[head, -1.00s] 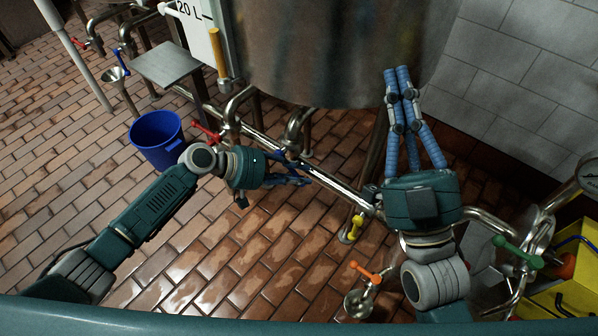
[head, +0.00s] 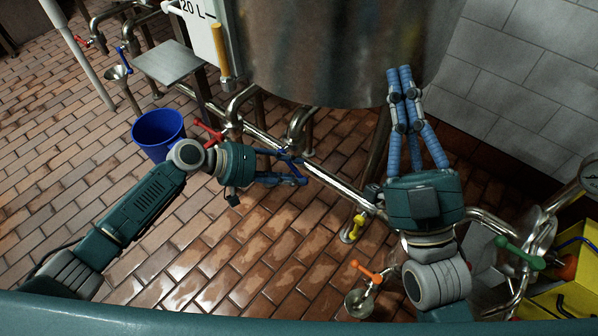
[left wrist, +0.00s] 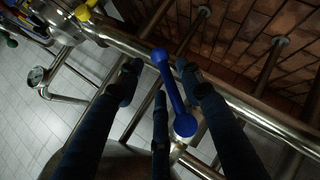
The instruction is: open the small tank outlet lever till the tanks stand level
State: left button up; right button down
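A blue lever (left wrist: 173,90) shows in the left wrist view, crossing a metal pipe between the fingers of my left gripper (left wrist: 165,82). Its round end is nearest the camera. I cannot tell whether a finger touches it. In the head view my left gripper (head: 298,173) points right beside the pipe (head: 335,187) below the large steel tank (head: 335,45), with the blue lever (head: 288,157) at its fingers. The left fingers are apart. My right gripper (head: 398,72) points up in front of the tank, its fingertips near each other, holding nothing visible. A white gauge panel (head: 200,30) marked "20 L" stands at upper left.
A red lever (head: 210,131) is close behind the left gripper. Yellow (head: 356,228), orange (head: 366,271) and green (head: 518,251) handles lie to the right. A yellow box (head: 570,295) is at lower right.

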pick_arm(q)
jog(key=v, duration=0.9)
jog(key=shift+a+r, duration=0.1)
jog(key=shift+r, duration=0.05)
